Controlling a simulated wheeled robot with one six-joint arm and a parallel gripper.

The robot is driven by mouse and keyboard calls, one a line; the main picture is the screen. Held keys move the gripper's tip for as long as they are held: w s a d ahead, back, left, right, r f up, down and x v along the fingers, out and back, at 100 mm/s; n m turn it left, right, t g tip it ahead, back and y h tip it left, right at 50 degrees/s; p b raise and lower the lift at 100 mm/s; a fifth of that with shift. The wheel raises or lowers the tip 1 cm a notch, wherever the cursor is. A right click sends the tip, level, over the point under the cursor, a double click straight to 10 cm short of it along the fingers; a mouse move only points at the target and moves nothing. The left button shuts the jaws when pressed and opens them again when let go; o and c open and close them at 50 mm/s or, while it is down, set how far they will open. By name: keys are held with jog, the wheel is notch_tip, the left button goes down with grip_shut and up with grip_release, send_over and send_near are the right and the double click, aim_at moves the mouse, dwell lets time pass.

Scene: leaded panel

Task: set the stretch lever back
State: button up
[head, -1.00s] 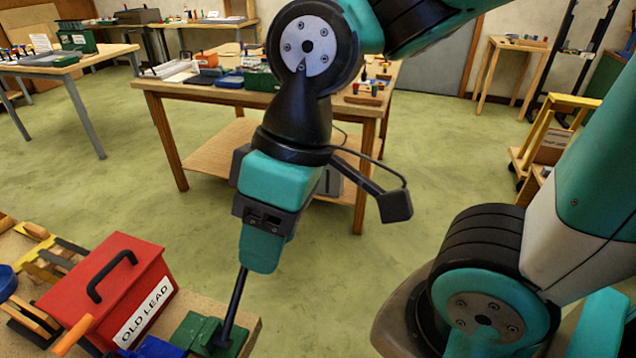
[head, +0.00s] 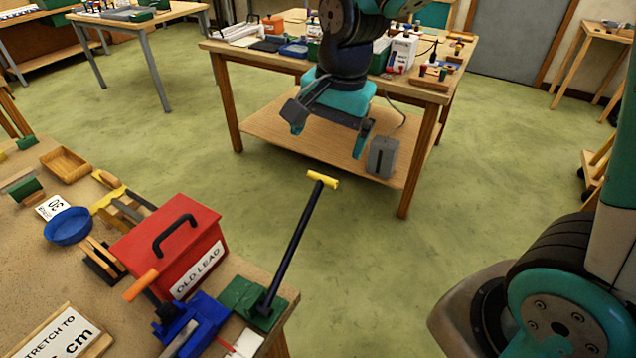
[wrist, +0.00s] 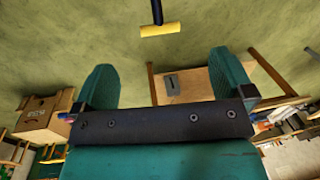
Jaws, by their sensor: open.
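The stretch lever is a dark rod (head: 294,240) with a yellow cross handle (head: 322,180) on top. It rises from a green base (head: 250,300) at the bench corner and leans up to the right, over the floor. My gripper (head: 328,145) is open and empty, above and beyond the handle in the head view, apart from it. In the wrist view the yellow handle (wrist: 161,30) is at the top centre, ahead of and between my two teal fingers (wrist: 163,85), not touched by them.
A red OLD LEAD box (head: 165,245) stands left of the lever. A blue clamp (head: 195,322) sits in front of it. A blue bowl (head: 68,227) is farther left. A wooden table (head: 225,45) with several goods stands behind my gripper. The green floor between is clear.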

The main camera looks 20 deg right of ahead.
aim_at(318, 184)
jog(key=f, duration=0.4)
jog(key=w+a+f+p, duration=0.1)
jog(key=f, duration=0.7)
jog(key=shift+w+a+f, duration=0.2)
jog(key=shift+f, duration=0.05)
